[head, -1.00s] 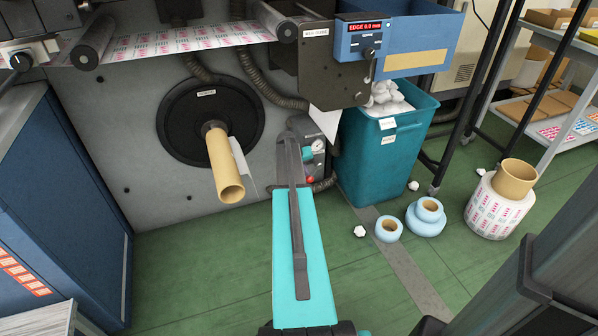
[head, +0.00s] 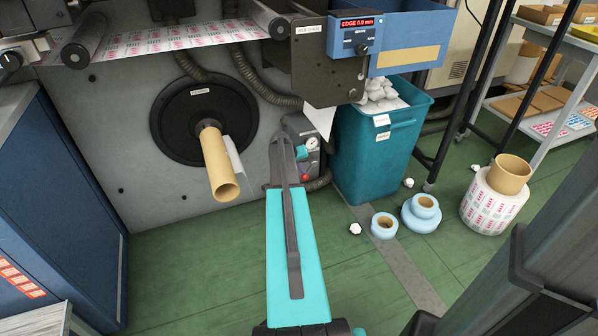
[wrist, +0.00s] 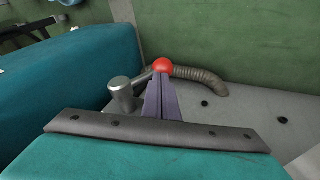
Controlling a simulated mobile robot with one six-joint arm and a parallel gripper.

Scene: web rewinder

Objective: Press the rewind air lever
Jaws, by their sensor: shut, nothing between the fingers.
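The rewind air lever has a red ball knob (wrist: 163,66) on a thin rod from a grey metal pivot (wrist: 120,92). In the head view the red knob (head: 307,177) shows low on the grey air panel (head: 297,128), below a round gauge (head: 312,143). In the wrist view my gripper (wrist: 162,84) is shut and empty, its fingertips right at the near side of the knob and covering its lower edge. I cannot tell whether they touch it. In the head view my arm hides part of the panel and most of the gripper.
A rewind shaft with a cardboard core (head: 219,165) sticks out left of the panel. A teal waste bin (head: 375,150) stands close on the right. A ribbed hose (head: 318,182) runs beside the lever. Small blue rolls (head: 383,226) lie on the green floor.

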